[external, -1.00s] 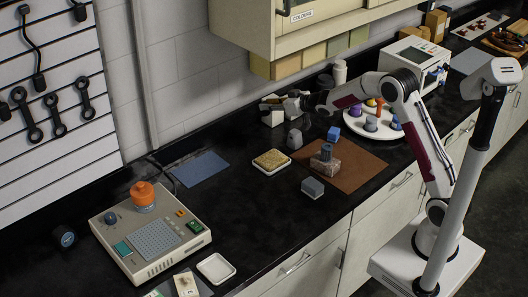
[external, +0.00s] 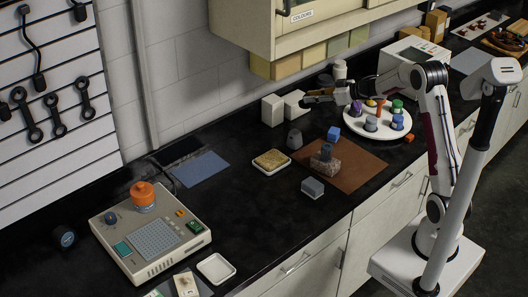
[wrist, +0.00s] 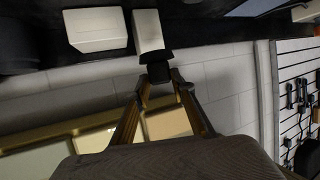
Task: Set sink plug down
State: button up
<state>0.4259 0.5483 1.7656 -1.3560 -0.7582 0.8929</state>
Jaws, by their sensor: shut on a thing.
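The sink plug (wrist: 155,57) appears as a small dark tapered piece at my fingertips in the wrist view. My gripper (wrist: 158,78) is shut on it. In the external view my gripper (external: 307,99) points left, above the back of the black counter, at the right side of two pale blocks. The plug is too small and dark there to make out clearly. In the wrist view one pale block (wrist: 149,30) shows just beyond the plug; I cannot tell whether they touch.
Two pale blocks (external: 272,110) stand near the wall. A grey tapered piece (external: 294,138), a sponge dish (external: 287,168), a brown mat (external: 345,181) and a round white tray (external: 377,133) with several coloured pieces are nearby. Cabinets (external: 340,30) hang above.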

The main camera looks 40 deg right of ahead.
jog(key=s+d+f+n+g+y, duration=0.1)
jog(key=s+d+n+y, duration=0.1)
jog(key=s, duration=1.2)
jog(key=s+d+f+n+g+y, duration=0.1)
jog(key=s+d+f+n+y, duration=0.1)
jog(key=s, duration=1.2)
jog(key=shift+d+f+n+g+y, duration=0.15)
jog(key=shift+d+n+g+y, duration=0.2)
jog(key=shift+d, duration=0.25)
jog(key=shift+w, duration=0.1)
jog(key=shift+f, duration=3.15)
jog(key=shift+f, duration=0.15)
jog(key=shift+f, duration=1.75)
jog(key=shift+f, duration=0.1)
jog(key=o, duration=1.1)
